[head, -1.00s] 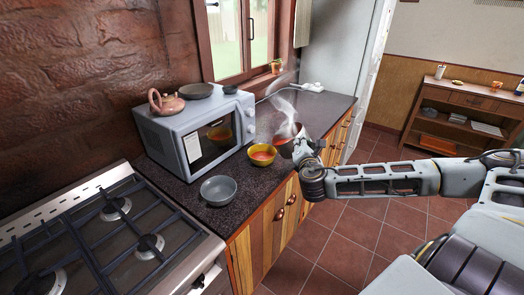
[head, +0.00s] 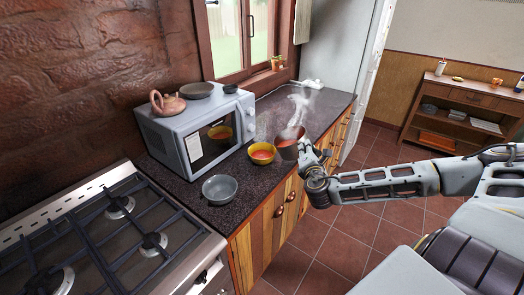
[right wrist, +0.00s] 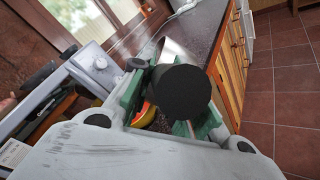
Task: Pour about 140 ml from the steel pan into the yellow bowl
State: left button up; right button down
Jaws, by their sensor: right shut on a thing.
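The steel pan (head: 290,143) is held above the counter, just right of the yellow bowl, and looks somewhat tilted. Reddish content shows inside it. The yellow bowl (head: 262,159) stands upright on the counter with red-orange content in it; part of it shows in the right wrist view (right wrist: 149,113). My right gripper (head: 307,156) is shut on the pan's handle. In the right wrist view the green fingers sit on both sides of a round black handle end (right wrist: 185,93), which hides much of the pan. No stream is clearly visible. My left gripper is not in view.
A grey bowl (head: 219,190) stands nearer on the counter (head: 243,200). A microwave (head: 195,130) with a teapot (head: 167,102) and dark dish (head: 197,90) on top stands behind the yellow bowl. The stove (head: 110,235) is at left. The counter beyond the pan looks mostly clear.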

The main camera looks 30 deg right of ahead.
jog(key=shift+s+d, duration=0.1)
jog(key=shift+d, duration=0.1)
dwell(0.4)
jog(key=shift+s+d+f+m+p, duration=0.3)
jog(key=shift+f+p, duration=0.2)
jog(key=shift+p, duration=0.15)
jog(key=s+d+f+m+t+p, duration=0.1)
jog(key=s+d+f+m+p, duration=0.1)
jog(key=f, duration=0.5)
jog(key=shift+s+d+f+m, duration=0.3)
jog(key=shift+s+d+m, duration=0.5)
jog(key=shift+d+m, duration=0.55)
